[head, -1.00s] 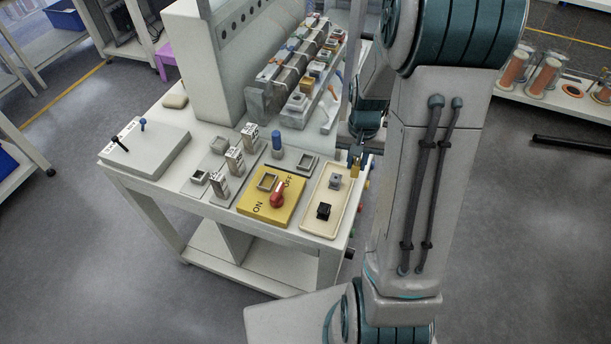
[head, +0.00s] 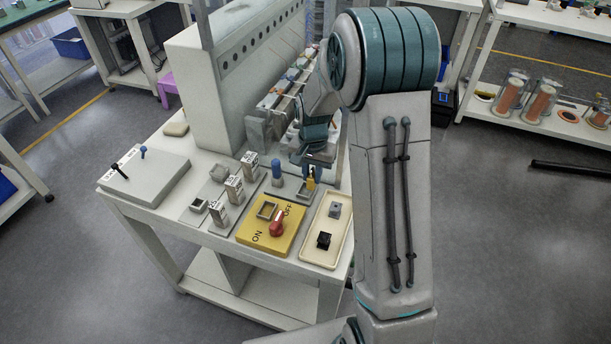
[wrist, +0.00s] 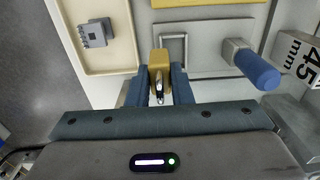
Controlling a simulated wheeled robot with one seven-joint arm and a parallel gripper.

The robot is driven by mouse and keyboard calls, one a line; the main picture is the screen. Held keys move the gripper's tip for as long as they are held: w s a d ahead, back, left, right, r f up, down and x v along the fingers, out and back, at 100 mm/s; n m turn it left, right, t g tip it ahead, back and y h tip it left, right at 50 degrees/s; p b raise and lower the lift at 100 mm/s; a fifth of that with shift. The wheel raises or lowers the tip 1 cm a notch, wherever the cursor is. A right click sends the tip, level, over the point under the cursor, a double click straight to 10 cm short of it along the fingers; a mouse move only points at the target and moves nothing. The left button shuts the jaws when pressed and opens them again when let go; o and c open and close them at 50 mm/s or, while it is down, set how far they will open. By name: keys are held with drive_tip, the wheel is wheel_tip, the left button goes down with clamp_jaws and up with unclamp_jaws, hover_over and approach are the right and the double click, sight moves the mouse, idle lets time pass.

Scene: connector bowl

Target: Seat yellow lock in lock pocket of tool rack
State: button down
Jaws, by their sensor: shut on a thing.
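The yellow lock (head: 310,184) is held upright between the fingers of my gripper (head: 311,174). In the wrist view the lock (wrist: 158,58) shows between the two blue fingers (wrist: 158,76), with its metal shackle toward me. The lock pocket, a small square grey frame (head: 301,196), is on the plate directly below or just beside the lock. In the wrist view the pocket's rim (wrist: 184,48) shows, and the lock covers its left part. The lock appears to be above the pocket; the exact gap between them cannot be told.
A blue-topped peg (head: 277,174) stands close left of the pocket. The yellow ON/OFF panel (head: 252,228) with a red knob is in front. A cream tray (head: 318,257) with grey and black blocks lies to the right. Labelled grey blocks (head: 234,190) stand farther left.

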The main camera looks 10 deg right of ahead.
drive_tip(key=shift+w+a, duration=0.65)
drive_tip(key=shift+a, duration=0.05)
drive_tip(key=shift+f, duration=0.1)
drive_tip(key=shift+f+p, duration=0.35)
drive_tip(key=shift+f, duration=1.4)
drive_tip(key=c, duration=1.3)
unclamp_jaws()
wheel_tip(320, 180, up, 12)
drive_tip(key=f, duration=0.1)
drive_tip(key=s+r+n+t, duration=0.1)
drive_tip(key=s+r+n, duration=0.2)
drive_tip(key=s, duration=0.9)
drive_tip(key=s+r+n+t, duration=0.2)
drive_tip(key=s+r, duration=0.4)
drive_tip(key=s, duration=0.7)
drive_tip(key=shift+r+n+b, duration=0.3)
drive_tip(key=shift+n+b, duration=0.05)
drive_tip(key=shift+n, duration=0.55)
